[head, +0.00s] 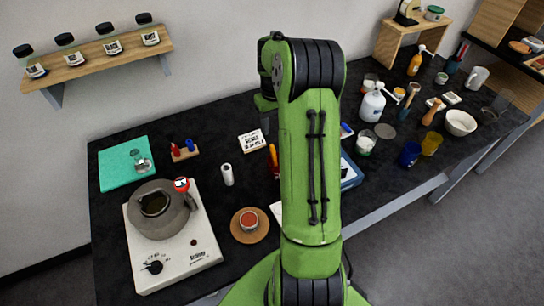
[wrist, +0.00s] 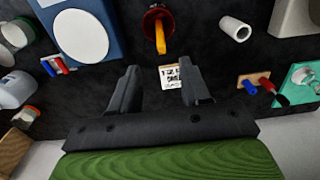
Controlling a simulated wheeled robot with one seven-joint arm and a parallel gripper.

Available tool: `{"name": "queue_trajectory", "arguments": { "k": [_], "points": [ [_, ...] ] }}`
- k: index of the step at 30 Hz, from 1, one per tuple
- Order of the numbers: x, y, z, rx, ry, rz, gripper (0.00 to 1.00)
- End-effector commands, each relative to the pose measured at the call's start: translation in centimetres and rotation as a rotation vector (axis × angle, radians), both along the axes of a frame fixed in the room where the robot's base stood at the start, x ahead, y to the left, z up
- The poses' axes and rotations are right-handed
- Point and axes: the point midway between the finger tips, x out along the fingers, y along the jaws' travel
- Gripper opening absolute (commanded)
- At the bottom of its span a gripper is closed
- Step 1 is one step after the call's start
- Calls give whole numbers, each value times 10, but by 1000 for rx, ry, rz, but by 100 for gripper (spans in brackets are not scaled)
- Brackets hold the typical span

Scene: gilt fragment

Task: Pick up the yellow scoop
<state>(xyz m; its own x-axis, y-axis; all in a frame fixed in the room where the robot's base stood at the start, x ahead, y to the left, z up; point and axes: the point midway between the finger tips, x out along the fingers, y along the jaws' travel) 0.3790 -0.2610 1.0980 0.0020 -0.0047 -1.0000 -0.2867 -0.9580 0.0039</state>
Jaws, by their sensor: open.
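A yellow-orange handle (wrist: 160,38), which looks like the yellow scoop, stands out from a dark red round container (wrist: 157,16) at the top middle of the wrist view. Its bowl is not clearly visible. In the head view a thin orange-yellow piece (head: 273,153) shows just left of my green arm, which partly hides it. My gripper (wrist: 159,68) is open and empty in the wrist view. Its two dark fingers are apart, with the handle beyond their tips, roughly in line with the gap. In the head view my arm mostly hides the gripper.
A printed card (head: 251,141) lies near the fingers. A blue scale (wrist: 111,20) is beside the red container. Bottles and cups crowd the right.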

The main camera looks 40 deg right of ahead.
Motion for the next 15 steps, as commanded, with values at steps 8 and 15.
{"name": "queue_trajectory", "arguments": {
  "k": [8,15],
  "points": [
    [0,0,-55,1,0,1,47],
    [-2,2,-95,3,1,1,47]
  ]
}}
